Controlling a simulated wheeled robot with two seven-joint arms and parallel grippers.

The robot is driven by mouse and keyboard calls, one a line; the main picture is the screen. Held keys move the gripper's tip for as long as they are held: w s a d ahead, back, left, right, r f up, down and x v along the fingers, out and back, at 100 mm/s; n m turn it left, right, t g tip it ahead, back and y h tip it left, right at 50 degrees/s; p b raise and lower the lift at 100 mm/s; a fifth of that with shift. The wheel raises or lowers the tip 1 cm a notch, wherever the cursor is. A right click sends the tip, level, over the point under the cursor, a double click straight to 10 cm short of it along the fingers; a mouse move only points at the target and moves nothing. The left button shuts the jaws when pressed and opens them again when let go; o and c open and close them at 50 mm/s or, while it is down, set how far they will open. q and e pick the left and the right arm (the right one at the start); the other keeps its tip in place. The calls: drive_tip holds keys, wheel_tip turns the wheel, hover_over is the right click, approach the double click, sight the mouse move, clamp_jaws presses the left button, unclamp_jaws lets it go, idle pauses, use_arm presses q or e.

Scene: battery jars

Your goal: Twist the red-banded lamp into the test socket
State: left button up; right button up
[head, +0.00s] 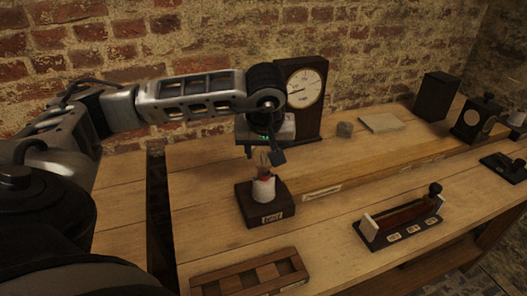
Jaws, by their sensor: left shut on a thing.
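My left gripper (264,154) points down and is shut on the red-banded lamp (262,169). The lamp shows only as a small pale and reddish piece between and below the fingers. The test socket (263,189) is a white cylinder on a dark block (259,210) with a small label on its front. The lamp is upright directly over the socket, with its lower end at or in the socket's top. I cannot tell how deep it sits. My right gripper is not in view.
A dark wooden clock (306,92) stands behind the gripper. A slotted wooden rack (250,275) lies at the front. A dark switch-like device (402,220) stands to the right.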

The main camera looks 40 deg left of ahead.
use_arm(q)
drive_tip(key=m+b, duration=0.1)
drive_tip(key=m, duration=0.1)
drive_tip(key=shift+f+m+t+h, duration=0.1)
drive_tip(key=shift+m+t+h, duration=0.2)
drive_tip(key=shift+t+h, duration=0.1)
drive_tip(key=shift+m+h+b, duration=0.4)
drive_tip(key=shift+m+b, duration=0.05)
drive_tip(key=shift+m, duration=0.65)
drive_tip(key=shift+d+m, duration=0.1)
drive_tip(key=shift+m, duration=0.3)
drive_tip(key=o, duration=0.9)
